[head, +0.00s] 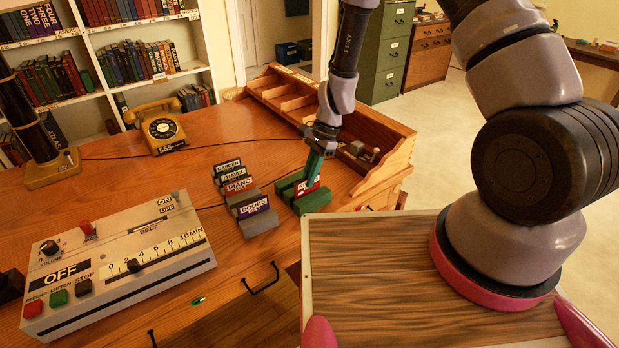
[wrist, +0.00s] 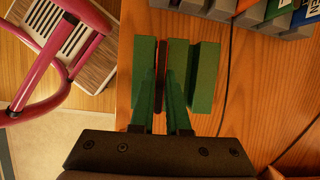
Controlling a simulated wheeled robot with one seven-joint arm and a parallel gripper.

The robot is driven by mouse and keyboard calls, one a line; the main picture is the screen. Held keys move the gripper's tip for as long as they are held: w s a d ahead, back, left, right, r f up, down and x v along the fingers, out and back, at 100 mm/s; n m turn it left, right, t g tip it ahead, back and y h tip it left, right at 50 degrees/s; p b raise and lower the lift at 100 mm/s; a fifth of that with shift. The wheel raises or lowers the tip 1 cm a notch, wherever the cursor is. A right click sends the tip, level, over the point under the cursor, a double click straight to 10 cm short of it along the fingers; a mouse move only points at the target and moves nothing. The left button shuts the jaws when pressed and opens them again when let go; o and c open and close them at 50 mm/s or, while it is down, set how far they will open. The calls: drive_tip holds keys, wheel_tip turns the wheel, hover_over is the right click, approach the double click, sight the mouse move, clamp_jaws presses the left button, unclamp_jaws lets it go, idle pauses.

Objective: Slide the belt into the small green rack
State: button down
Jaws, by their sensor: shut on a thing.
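The belt is a thin red piece with a pale label (head: 309,186), and its narrow red edge shows in the wrist view (wrist: 161,62). My gripper (head: 314,166) is shut on it from above; its two green fingers (wrist: 162,100) lie on either side of the red edge. The small green rack (head: 312,203) stands on the desk, and its upright green blocks (wrist: 205,75) show in the wrist view. The belt is at the gap between the left and middle blocks. The fingers hide its lower part, so I cannot tell how deep it sits.
A grey rack (head: 258,224) with several labelled pieces stands just left of the green rack. A control box (head: 120,262) lies at the left front. A wooden tray (head: 375,130) runs along the right edge. A yellow telephone (head: 162,128) stands behind.

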drive_tip(key=shift+f, duration=0.3)
drive_tip(key=c, duration=0.9)
unclamp_jaws()
drive_tip(key=shift+f, duration=0.15)
